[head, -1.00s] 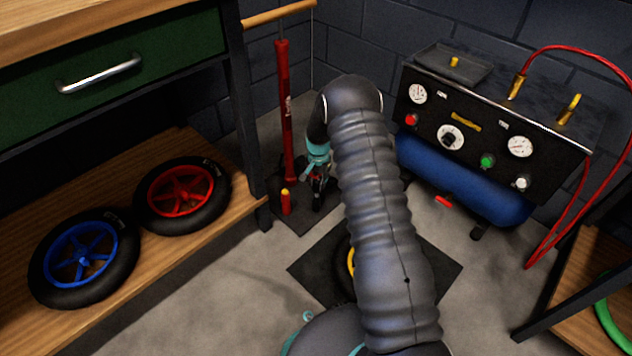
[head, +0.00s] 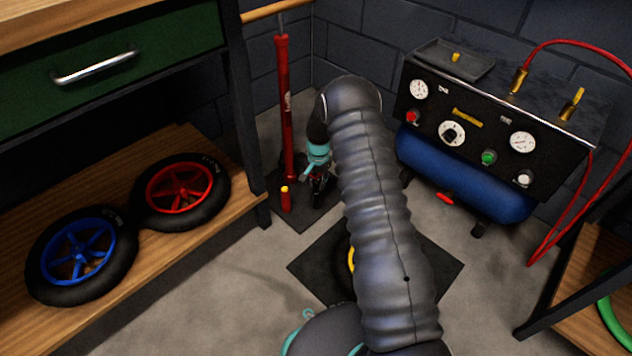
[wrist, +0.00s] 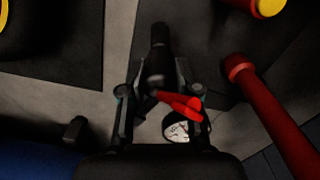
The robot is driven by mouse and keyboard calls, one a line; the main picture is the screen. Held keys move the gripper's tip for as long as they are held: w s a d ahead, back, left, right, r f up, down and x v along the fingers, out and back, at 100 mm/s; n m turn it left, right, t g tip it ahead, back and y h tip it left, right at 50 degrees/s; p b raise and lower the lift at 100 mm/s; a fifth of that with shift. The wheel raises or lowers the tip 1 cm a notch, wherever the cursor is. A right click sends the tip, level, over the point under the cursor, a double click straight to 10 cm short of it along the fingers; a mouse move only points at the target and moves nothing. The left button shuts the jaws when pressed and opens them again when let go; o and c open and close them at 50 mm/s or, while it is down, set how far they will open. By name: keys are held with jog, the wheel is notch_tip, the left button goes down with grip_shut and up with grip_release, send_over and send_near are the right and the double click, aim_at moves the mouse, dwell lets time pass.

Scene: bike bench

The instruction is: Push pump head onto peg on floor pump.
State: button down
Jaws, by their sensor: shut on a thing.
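The floor pump's red barrel (head: 286,110) stands upright on a dark base, under a wooden handle; the barrel also shows in the wrist view (wrist: 272,110). The peg (head: 286,199), a short red post with a yellow top, stands on the same base. In the wrist view the peg (wrist: 268,6) is at the top right edge. My gripper (wrist: 157,80) is shut on the black pump head (wrist: 158,62), whose red lever (wrist: 182,105) points down-right. The peg is apart from the pump head. In the head view my gripper (head: 318,188) is small and dark, beside the peg.
A workbench with a wheel shelf (head: 215,222) stands left of the pump. A blue compressor tank (head: 465,180) with a gauge panel stands right. A dark floor mat (head: 435,268) bearing a yellow-rimmed wheel lies partly behind my arm. A white dial (wrist: 177,128) shows between my fingers.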

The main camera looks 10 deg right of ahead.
jog(key=shift+f, duration=0.15)
jog(key=c, duration=0.7)
grip_release()
jog(key=shift+c, duration=0.2)
notch_tip(320, 180, up, 12)
jog(key=shift+r, duration=0.1)
